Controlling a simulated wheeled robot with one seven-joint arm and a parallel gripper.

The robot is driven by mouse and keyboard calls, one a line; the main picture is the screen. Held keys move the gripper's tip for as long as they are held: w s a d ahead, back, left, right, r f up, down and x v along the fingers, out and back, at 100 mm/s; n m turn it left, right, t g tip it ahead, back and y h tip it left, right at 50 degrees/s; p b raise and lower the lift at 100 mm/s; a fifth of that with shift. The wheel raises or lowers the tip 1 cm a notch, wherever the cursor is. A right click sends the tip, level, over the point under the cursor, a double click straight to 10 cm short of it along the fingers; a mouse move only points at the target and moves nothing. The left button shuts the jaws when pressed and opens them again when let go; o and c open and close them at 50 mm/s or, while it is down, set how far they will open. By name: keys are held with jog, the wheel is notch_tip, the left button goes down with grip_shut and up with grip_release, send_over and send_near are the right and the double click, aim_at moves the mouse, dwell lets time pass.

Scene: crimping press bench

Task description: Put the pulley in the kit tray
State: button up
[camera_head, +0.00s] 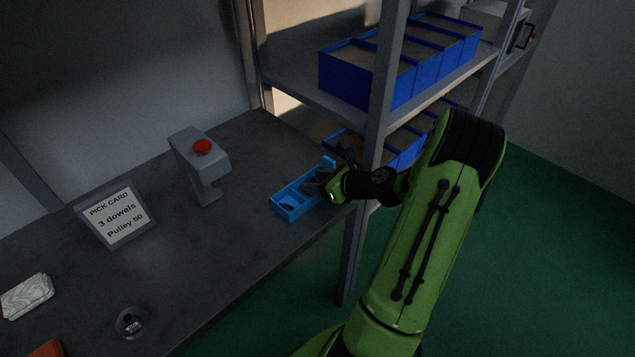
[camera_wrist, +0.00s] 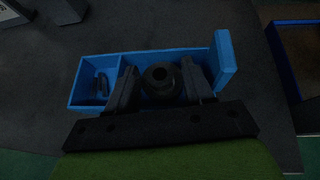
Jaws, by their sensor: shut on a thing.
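The dark pulley (camera_wrist: 162,82), round with a central bore, is between the two fingers of my gripper (camera_wrist: 160,88) in the wrist view. My gripper is shut on it, over the larger right-hand part of the blue kit tray (camera_wrist: 88,71). Whether the pulley touches the tray floor cannot be told. The tray's left compartment holds a few small dark dowels (camera_wrist: 101,85). In the head view the tray (camera_head: 291,212) lies on the bench near its right end, with my gripper (camera_head: 318,186) at its right part; the pulley is hard to make out there.
On the bench (camera_head: 220,245) stand a grey press (camera_head: 196,160) with a red button and a pick card (camera_head: 117,217) reading "3 dowels, Pulley 50". A dark round part (camera_head: 131,322) lies in front. A shelf post (camera_head: 382,85) and blue bins (camera_head: 345,75) are close right.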

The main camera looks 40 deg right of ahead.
jog(key=o, duration=0.9)
jog(key=shift+r, duration=0.15)
jog(key=p+v, duration=0.3)
jog(key=v, duration=0.9)
jog(key=w+a+r+n+g, duration=0.1)
jog(key=a+r+n+g, duration=0.15)
jog(key=a+n, duration=0.6)
jog(key=w+a+r+n+g, duration=0.2)
jog(key=a+n+g, duration=0.2)
jog(key=a+n, duration=0.45)
jog(key=s+a+r+n+h, duration=0.2)
jog(key=s+a+r+n, duration=0.5)
jog(key=s+a+n, duration=0.4)
jog(key=s+n, duration=0.1)
jog(key=n, duration=0.5)
jog(key=shift+s+r+b, duration=0.25)
jog(key=shift+s+b, duration=0.05)
jog(key=shift+s, duration=0.1)
